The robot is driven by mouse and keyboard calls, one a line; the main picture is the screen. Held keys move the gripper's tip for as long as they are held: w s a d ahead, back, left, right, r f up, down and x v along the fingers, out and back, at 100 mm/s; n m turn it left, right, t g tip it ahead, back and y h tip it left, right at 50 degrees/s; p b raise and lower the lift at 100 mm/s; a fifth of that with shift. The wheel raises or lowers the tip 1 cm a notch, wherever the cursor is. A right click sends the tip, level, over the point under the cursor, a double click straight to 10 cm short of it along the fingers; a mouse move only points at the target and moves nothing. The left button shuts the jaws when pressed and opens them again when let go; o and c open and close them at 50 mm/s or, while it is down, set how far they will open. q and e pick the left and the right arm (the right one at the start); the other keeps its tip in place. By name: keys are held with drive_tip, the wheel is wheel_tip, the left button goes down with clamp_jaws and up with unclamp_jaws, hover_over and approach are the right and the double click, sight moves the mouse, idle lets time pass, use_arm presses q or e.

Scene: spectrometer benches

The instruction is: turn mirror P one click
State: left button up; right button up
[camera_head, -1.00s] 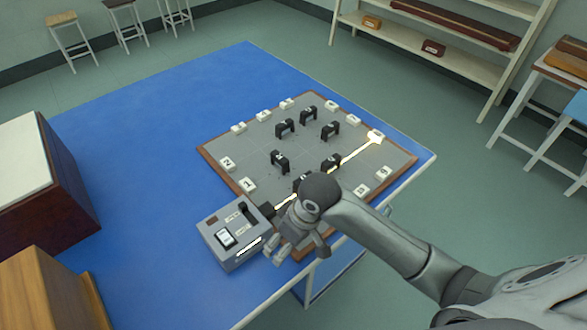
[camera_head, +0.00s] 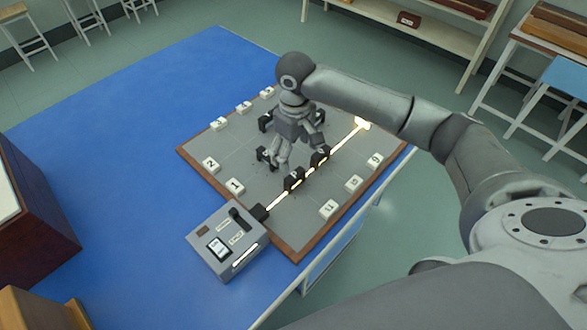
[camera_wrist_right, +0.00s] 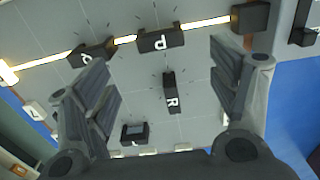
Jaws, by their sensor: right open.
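Mirror P (camera_head: 293,179) is a small black block on the grey board (camera_head: 240,205), with a bright beam running along its line. In the right wrist view, mirror P (camera_wrist_right: 160,40) shows its white letter and stands ahead of the fingers, between their directions. My right gripper (camera_head: 299,153) is open and empty over the board, beyond P. In its wrist view the two fingers (camera_wrist_right: 158,62) are spread wide, with mirror R (camera_wrist_right: 170,92) showing between them. I cannot tell the exact height of the fingertips. My left gripper is not in view.
Mirror Q (camera_head: 320,157) stands close to P along the beam. The grey source box (camera_head: 227,243) stands at the board's near left corner. Numbered white tiles (camera_head: 235,187) line the board's edges.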

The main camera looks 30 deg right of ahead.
sight(294, 174)
wheel_tip(294, 174, down, 7)
drive_tip(key=shift+f+p, duration=0.2)
drive_tip(key=shift+p, duration=0.2)
drive_tip(key=shift+f, duration=0.6)
drive_tip(key=c, duration=1)
drive_tip(key=shift+r+n+p, duration=0.2)
drive_tip(key=shift+n+p, duration=0.5)
drive_tip(key=shift+p, duration=0.2)
drive_tip(key=shift+n+p, duration=0.95)
drive_tip(key=shift+n, duration=0.15)
drive_tip(key=shift+n+p, duration=0.65)
drive_tip(key=shift+n, duration=0.55)
drive_tip(key=shift+f+n+p, duration=0.1)
drive_tip(key=shift+n+p, duration=0.4)
drive_tip(key=shift+n, duration=0.9)
